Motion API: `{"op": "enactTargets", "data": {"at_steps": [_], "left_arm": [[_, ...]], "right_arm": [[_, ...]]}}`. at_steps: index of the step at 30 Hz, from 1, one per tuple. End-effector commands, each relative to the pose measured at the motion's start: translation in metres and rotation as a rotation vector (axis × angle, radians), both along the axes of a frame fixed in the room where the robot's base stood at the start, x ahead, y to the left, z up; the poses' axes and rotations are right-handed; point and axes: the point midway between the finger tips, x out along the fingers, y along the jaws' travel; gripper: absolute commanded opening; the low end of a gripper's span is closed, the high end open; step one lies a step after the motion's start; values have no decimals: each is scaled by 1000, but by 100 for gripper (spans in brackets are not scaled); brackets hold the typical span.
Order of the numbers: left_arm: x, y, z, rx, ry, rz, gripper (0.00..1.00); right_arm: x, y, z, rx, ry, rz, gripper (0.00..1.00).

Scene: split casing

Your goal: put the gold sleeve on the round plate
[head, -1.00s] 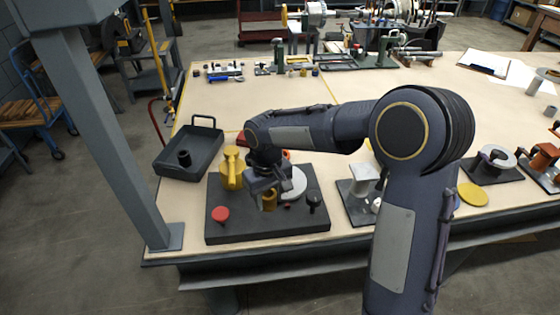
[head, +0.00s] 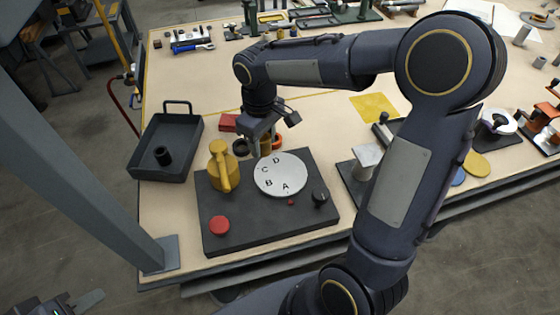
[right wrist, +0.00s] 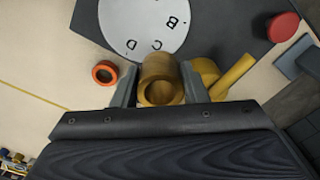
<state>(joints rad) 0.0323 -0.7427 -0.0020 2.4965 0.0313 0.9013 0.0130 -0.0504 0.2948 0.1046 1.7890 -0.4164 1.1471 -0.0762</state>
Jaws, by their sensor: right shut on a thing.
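The gold sleeve (head: 266,146) is a short hollow cylinder. My right gripper (head: 260,142) is shut on it, with a finger on either side in the right wrist view (right wrist: 160,92). The sleeve (right wrist: 159,82) is at the far edge of the round plate near letter D; its height above the board is hard to tell. The round plate (head: 279,176) is pale grey, marked A, B, C and D, on a dark board (head: 262,222). It also shows in the right wrist view (right wrist: 140,22). My left gripper (head: 78,303) is partly in view at the bottom left, its opening unclear.
On the board stand a yellow lever piece (head: 221,166), a red knob (head: 219,226) and a black knob (head: 320,197). An orange ring (right wrist: 104,73) lies near the sleeve. A dark tray (head: 188,135) holding a black cup (head: 162,156) is at left. A grey post (head: 85,150) rises at left.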

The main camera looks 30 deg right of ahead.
Motion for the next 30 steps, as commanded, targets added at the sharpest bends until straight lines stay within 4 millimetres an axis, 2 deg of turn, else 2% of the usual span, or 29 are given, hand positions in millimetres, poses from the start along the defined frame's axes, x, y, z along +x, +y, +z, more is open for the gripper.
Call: {"op": "enactTargets", "data": {"at_steps": [1,6,13,18,21,30], "left_arm": [[0,0,0,0,0,0,32],[0,0,1,0,0,0,32],[0,0,2,0,0,0,32],[0,0,0,0,0,0,32],[0,0,0,0,0,0,32],[0,0,-2,0,0,0,32]], "right_arm": [[-6,-7,-12,0,7,-2,12],[-16,-23,-36,1,4,0,12],[-23,-34,-52,1,4,0,12],[-24,-35,-78,1,6,2,12],[-24,-35,-84,1,3,1,12],[-23,-35,-86,1,1,1,12]]}}
